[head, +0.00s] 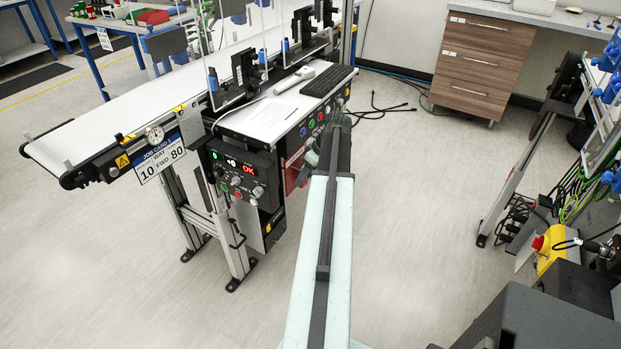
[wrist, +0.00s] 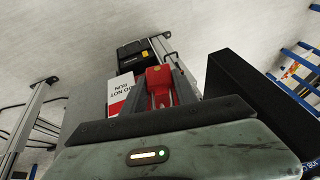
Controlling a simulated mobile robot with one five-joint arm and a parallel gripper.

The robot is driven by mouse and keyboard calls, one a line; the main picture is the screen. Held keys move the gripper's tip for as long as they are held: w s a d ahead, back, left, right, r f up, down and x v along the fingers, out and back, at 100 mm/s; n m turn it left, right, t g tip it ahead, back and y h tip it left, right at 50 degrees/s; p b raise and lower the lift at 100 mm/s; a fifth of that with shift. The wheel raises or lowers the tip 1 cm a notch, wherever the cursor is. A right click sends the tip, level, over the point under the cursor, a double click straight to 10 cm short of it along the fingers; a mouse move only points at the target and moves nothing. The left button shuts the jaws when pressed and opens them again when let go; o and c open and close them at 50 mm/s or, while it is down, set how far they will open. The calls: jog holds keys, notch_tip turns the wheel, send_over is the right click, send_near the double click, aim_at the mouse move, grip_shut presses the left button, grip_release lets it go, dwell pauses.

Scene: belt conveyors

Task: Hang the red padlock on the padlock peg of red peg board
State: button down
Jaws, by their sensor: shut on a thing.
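In the wrist view my gripper (wrist: 161,92) is shut on the red padlock (wrist: 159,75), which shows between the two grey fingers. A white and red tag reading "DO NOT RUN" (wrist: 122,90) is just left of the padlock; I cannot tell whether it is attached to it. In the head view a red panel (head: 294,170), likely the red peg board, shows on the side of the conveyor stand, partly hidden by my arm. The padlock peg cannot be made out. My gripper end is near that panel, mostly hidden behind my arm.
The belt conveyor (head: 120,110) runs along the left, with a control box (head: 240,178) below it and a keyboard (head: 328,81) on its side shelf. In the wrist view a large black block (wrist: 240,95) stands close right of my gripper.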

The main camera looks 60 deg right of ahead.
jog(key=shift+w+f+b, duration=0.35)
jog(key=shift+w, duration=0.4)
jog(key=shift+w+f+b, duration=0.3)
jog(key=shift+w, duration=0.45)
